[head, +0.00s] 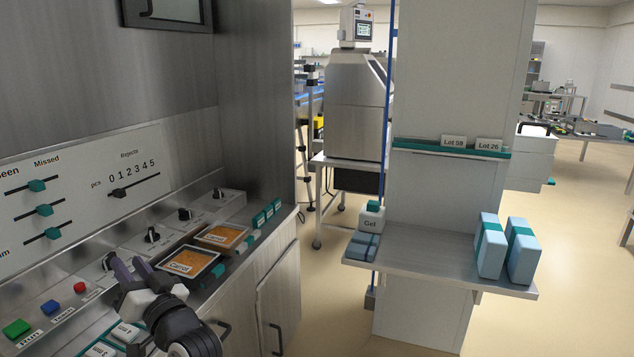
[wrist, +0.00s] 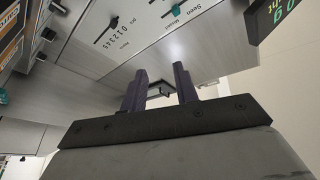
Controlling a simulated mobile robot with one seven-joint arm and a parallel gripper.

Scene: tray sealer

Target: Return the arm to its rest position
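My gripper (head: 133,270) is at the lower left of the head view, above the sloped console of the tray sealer, close to the near carrot tray (head: 186,265). Its two dark fingers are spread with a gap between them and nothing held. In the wrist view my gripper (wrist: 160,90) shows its two fingers apart and empty, with the slider panel (wrist: 150,35) beyond them. My arm's dark wrist joint fills the bottom left of the head view and hides part of the console.
A second carrot tray (head: 221,236) lies behind the first. Knobs (head: 152,235) and coloured buttons (head: 50,307) line the console. Open floor lies further right.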

